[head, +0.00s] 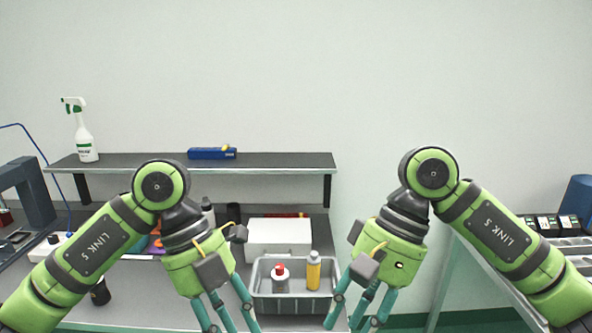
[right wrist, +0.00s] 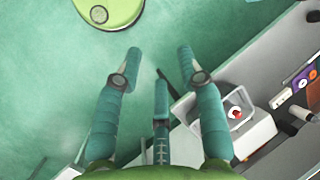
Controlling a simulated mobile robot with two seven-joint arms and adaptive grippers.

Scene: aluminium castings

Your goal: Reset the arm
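My left gripper (head: 226,312) hangs down at the left of centre in the head view, with its green arm coming in from the left. Its teal fingers are spread and their tips run off the bottom edge. My right gripper (head: 350,318) hangs down right of centre, partly in front of the grey bin's right side. In the right wrist view the right gripper's fingers (right wrist: 157,62) are spread apart with nothing between them, above the green floor. Both grippers look empty.
A grey bin (head: 262,303) holds a red-capped bottle (head: 281,284) and a yellow bottle (head: 314,271). Behind it is a white box (head: 279,238). A shelf (head: 290,160) carries a spray bottle (head: 84,135) and a blue case (head: 212,153). A rack (head: 470,283) stands at right.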

